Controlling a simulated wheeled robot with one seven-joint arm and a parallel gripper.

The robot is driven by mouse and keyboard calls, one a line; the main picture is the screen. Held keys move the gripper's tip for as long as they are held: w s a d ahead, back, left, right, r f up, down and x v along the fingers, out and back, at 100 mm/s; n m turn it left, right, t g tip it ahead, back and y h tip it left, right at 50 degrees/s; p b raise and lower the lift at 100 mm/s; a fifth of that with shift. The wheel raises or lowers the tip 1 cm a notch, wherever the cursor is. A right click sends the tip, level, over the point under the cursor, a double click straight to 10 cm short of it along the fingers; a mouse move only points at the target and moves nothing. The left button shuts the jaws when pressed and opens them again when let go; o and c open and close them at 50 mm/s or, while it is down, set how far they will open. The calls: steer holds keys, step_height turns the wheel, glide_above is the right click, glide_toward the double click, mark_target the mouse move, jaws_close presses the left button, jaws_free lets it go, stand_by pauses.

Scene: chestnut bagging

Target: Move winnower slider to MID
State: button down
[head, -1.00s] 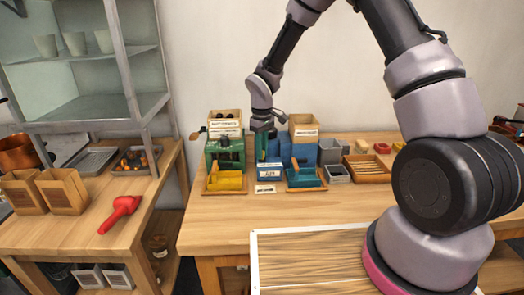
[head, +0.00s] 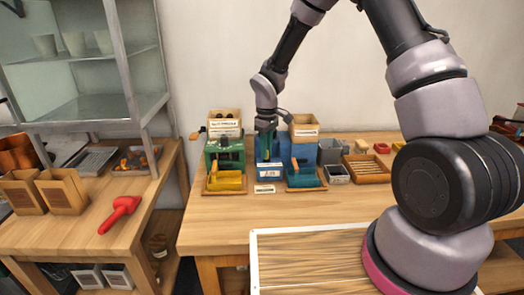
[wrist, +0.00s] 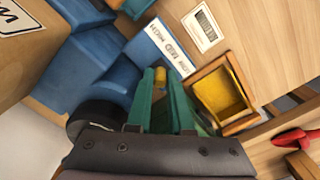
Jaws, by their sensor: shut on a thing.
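The blue winnower (head: 268,150) stands on the bench between a green machine and another blue unit. In the wrist view, its white label (wrist: 168,48) reads LOW, MID and HIGH.
A green machine (head: 229,152) with a yellow tray (head: 226,181) stands left of the winnower. A blue tray (head: 303,178) sits to its right. Cardboard boxes and grey bins crowd behind and beside it. The bench front (head: 240,215) is clear.

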mark_target(269, 158)
steer(key=shift+d, duration=0.55)
steer(key=c, duration=1.1)
jaws_free()
step_height(269, 158, up, 11)
steer(key=shift+f, duration=0.1)
